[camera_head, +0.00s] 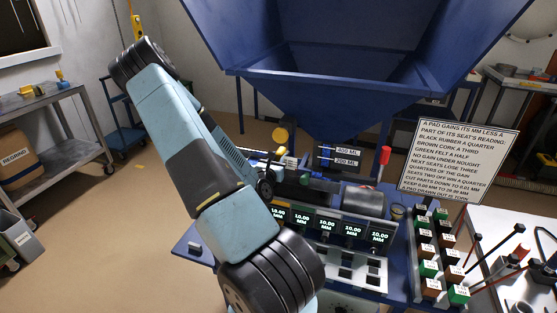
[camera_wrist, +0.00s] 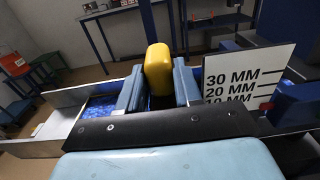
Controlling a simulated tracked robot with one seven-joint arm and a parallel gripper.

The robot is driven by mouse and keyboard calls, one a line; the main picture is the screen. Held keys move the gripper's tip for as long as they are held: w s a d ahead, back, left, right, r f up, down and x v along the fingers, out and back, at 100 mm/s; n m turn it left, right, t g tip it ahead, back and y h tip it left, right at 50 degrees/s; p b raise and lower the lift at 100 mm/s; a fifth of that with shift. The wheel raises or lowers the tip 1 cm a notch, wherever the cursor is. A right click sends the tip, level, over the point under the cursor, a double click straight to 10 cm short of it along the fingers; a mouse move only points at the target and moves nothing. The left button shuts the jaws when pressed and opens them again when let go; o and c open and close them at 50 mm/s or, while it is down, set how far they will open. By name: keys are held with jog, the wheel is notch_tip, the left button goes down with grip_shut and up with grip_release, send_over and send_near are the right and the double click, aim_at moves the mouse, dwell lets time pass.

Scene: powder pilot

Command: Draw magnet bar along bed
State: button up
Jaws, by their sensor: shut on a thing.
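My gripper (camera_wrist: 158,88) is shut on a yellow rounded block (camera_wrist: 158,66), seen between its two blue fingers in the wrist view. The block looks like a handle, perhaps that of the magnet bar; any bar below it is hidden by my fingers and wrist. Blue granular material, perhaps the bed (camera_wrist: 98,108), shows in a pale-walled trough to the left of the fingers. In the head view, my arm hides most of the gripper and the trough.
A white scale board (camera_wrist: 245,85) marked 30, 20 and 10 MM stands right of my fingers. A big blue hopper (camera_head: 345,55) hangs over the bench.

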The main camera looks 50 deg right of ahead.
jog(key=shift+w+a, duration=0.25)
jog(key=shift+w, duration=0.35)
jog(key=shift+w+a, duration=0.25)
jog(key=shift+w, duration=0.35)
jog(key=shift+w+a, duration=0.25)
jog(key=shift+w, duration=0.35)
jog(key=shift+w, duration=0.1)
jog(key=shift+w+a, duration=0.25)
jog(key=shift+w, duration=0.25)
jog(key=shift+w+a, duration=0.25)
jog(key=shift+w, duration=0.25)
jog(key=shift+w, duration=0.2)
jog(key=shift+w+a, duration=0.25)
jog(key=shift+w, duration=0.25)
jog(key=shift+w+a, duration=0.2)
jog(key=shift+w, duration=0.25)
jog(key=shift+w, duration=0.1)
jog(key=shift+w+a, duration=0.25)
jog(key=shift+w, duration=0.3)
jog(key=shift+w+a, duration=0.25)
jog(key=shift+w, duration=0.25)
jog(key=shift+w, duration=0.1)
jog(key=shift+w+a, duration=0.25)
jog(key=shift+w, duration=0.25)
jog(key=shift+w+a, duration=0.2)
jog(key=shift+w, duration=0.3)
